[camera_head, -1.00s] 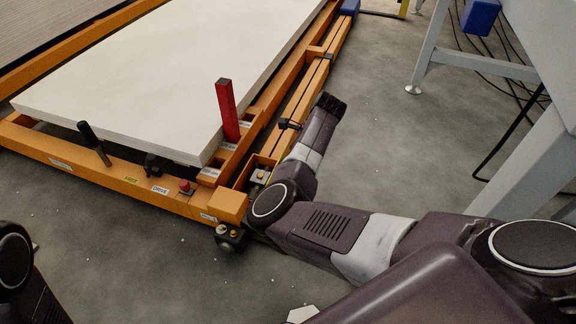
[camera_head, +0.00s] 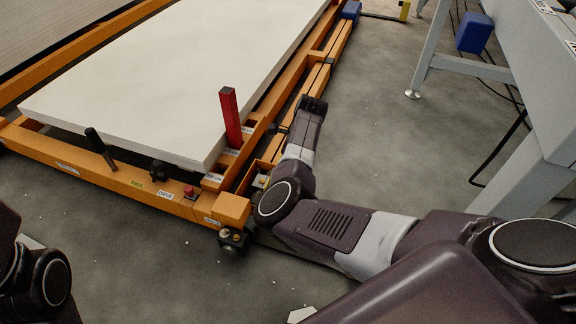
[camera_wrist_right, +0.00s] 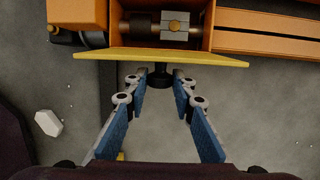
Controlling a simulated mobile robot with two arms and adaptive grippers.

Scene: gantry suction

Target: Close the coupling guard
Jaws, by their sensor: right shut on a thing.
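In the right wrist view, the coupling guard (camera_wrist_right: 115,56) is a yellow plate, seen nearly edge-on along the front of an orange box. The metal coupling (camera_wrist_right: 174,27) on its shaft is exposed inside the box. My right gripper (camera_wrist_right: 159,79) is shut on the black knob (camera_wrist_right: 158,83) at the guard's near face. In the head view my right forearm reaches over the orange frame's near right corner; its fingers and the guard are not clearly visible there. My left arm enters at lower left, its gripper out of frame.
The orange frame (camera_head: 135,190) carries a large white slab (camera_head: 170,80). A red post (camera_head: 231,118) and a black lever (camera_head: 100,148) stand up near its front. A grey machine leg (camera_head: 520,165) stands at right. Grey floor between is open.

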